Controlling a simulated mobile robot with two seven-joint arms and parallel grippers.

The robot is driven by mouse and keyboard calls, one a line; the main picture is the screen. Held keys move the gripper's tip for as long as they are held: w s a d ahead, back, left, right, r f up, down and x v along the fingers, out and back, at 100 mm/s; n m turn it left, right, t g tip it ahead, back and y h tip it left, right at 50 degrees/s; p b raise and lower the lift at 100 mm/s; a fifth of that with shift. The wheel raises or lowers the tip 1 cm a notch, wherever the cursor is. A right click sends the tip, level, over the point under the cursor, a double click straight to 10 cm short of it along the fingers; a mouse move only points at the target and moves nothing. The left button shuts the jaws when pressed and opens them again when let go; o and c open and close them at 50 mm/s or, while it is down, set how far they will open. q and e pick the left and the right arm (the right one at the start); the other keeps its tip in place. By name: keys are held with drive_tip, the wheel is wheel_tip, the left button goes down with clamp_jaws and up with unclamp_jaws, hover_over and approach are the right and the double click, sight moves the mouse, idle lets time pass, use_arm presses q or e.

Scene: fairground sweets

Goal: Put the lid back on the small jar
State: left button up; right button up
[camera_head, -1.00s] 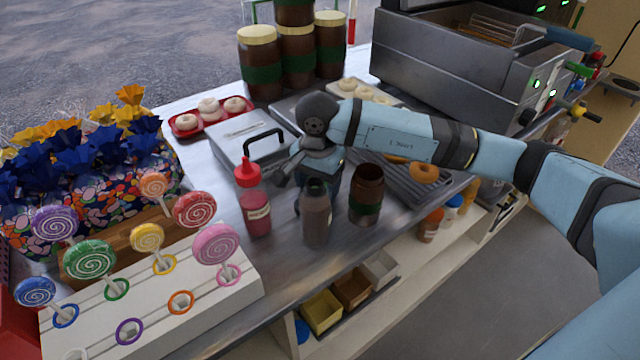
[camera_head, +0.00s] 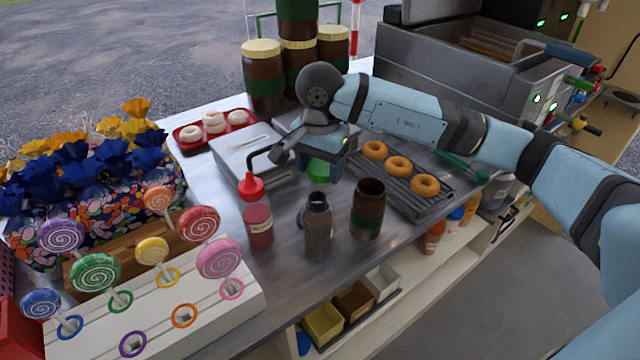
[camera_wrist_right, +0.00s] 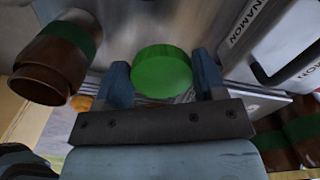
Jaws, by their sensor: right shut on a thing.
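The small jar (camera_head: 367,212) is brown with a green band and stands upright, its top open, on the metal counter. It also shows at upper left in the wrist view (camera_wrist_right: 50,66). My right gripper (camera_head: 320,172) is shut on a round green lid (camera_head: 319,170), behind and left of the jar and above the counter. In the wrist view the lid (camera_wrist_right: 162,70) sits between the two fingertips (camera_wrist_right: 165,78). The arm and hand partly hide the lid in the head view. My left gripper is not in view.
A red-capped squeeze bottle (camera_head: 257,218) and a dark bottle (camera_head: 318,228) stand left of the jar. A rack of doughnuts (camera_head: 435,200) lies to its right. A metal box with a black handle (camera_head: 240,155) and large stacked jars (camera_head: 263,85) are behind. Lollipops stand front left.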

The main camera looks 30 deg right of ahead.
sight(319, 169)
wheel_tip(319, 169, up, 12)
drive_tip(key=p, duration=0.1)
drive_tip(key=shift+f, duration=0.1)
idle(0.4)
